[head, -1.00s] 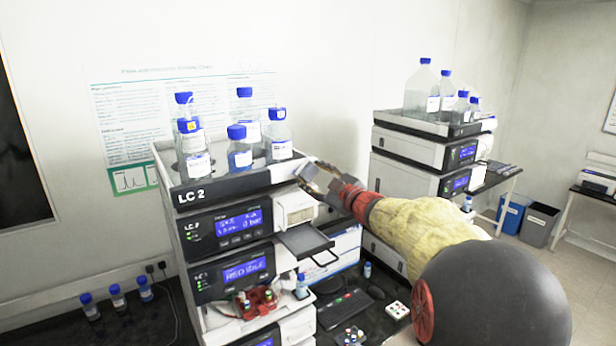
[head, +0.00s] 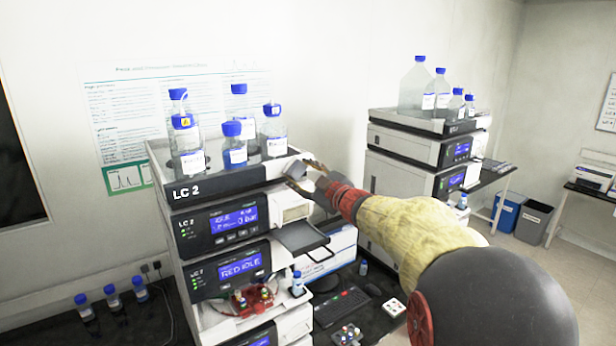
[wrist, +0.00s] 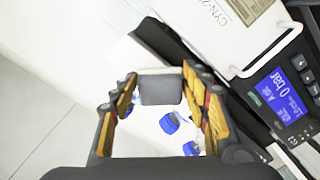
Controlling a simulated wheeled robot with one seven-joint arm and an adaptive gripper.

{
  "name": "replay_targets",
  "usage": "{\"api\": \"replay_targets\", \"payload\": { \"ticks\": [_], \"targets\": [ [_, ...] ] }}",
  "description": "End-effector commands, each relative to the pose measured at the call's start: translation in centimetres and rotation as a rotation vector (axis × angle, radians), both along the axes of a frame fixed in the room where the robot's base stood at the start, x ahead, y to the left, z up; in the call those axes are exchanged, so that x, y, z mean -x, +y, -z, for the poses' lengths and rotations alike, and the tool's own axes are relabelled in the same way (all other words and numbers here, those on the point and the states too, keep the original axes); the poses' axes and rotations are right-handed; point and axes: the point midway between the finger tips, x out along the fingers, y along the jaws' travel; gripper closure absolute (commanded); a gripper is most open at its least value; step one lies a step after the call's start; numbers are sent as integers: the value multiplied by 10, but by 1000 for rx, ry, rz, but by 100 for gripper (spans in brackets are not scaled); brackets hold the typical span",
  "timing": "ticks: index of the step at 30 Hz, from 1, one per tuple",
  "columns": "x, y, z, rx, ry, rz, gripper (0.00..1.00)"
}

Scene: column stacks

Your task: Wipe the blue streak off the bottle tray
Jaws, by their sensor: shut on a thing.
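The bottle tray (head: 240,177) is the dark-edged top of the stack marked LC 2, in the head view. Several clear bottles with blue caps (head: 187,135) stand on it. I cannot make out a blue streak in either view. My gripper (head: 305,172) is at the tray's right front corner; whether it touches cannot be told. It is shut on a small grey block (head: 294,168), which also shows between the fingers in the wrist view (wrist: 160,88).
Below the tray are modules with blue displays (head: 236,222) and a protruding dark drawer (head: 302,237). A second bottle-topped stack (head: 410,145) stands to the right. Blue-capped bottles (head: 112,297) stand on the left bench. A keyboard (head: 341,306) lies on the bench.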

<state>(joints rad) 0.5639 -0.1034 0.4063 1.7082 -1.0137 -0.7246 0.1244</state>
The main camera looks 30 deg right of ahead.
Motion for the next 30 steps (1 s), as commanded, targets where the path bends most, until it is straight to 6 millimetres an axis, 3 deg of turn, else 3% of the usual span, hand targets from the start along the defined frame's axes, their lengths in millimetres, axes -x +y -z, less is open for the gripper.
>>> {"api": "replay_targets", "payload": {
  "ticks": [19,30],
  "targets": [
    [3,41,1,1,0,-3,77],
    [5,43,-1,0,0,0,77]
  ]
}}
